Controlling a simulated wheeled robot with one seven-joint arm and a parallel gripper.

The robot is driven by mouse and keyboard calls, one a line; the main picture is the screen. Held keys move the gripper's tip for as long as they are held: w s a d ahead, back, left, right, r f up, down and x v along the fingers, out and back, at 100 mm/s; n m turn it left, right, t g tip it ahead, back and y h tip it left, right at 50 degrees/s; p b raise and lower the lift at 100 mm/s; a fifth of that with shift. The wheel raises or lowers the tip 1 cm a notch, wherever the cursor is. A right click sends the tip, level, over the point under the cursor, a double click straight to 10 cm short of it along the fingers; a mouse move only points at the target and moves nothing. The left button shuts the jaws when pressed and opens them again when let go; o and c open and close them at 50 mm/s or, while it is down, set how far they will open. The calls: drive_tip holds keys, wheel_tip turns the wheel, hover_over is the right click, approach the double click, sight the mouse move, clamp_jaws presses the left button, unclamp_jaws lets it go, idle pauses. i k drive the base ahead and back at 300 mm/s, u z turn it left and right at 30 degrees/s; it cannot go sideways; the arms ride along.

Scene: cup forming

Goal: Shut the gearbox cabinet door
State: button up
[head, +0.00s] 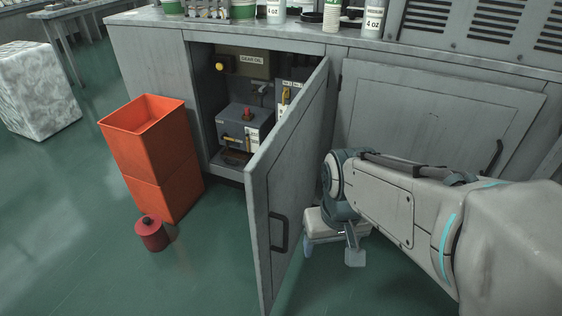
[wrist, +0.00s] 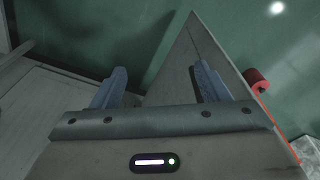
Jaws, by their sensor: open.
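The grey gearbox cabinet door (head: 287,180) stands wide open in the head view, swung out from its right-hand edge into the room. Its dark handle (head: 279,233) is low on the face turned to the right. My gripper (head: 333,250) is open and low, to the right of that face. In the wrist view, my gripper (wrist: 157,82) has its two fingers spread, with the door (wrist: 180,62) seen beyond and partly behind the right finger. I cannot tell whether a finger touches the door. The gearbox (head: 240,133) sits inside the open cabinet.
An orange bin (head: 150,150) stands left of the opening, with a red canister (head: 151,233) on the floor before it. A second cabinet door (head: 430,120) is at the right. Cups and bottles stand on the countertop (head: 300,38).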

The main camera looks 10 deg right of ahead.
sight(280, 179)
drive_tip(key=z, duration=0.05)
drive_tip(key=k, duration=1.05)
drive_tip(key=u, duration=0.55)
drive_tip(key=i, duration=0.6)
drive_tip(key=z, duration=0.3)
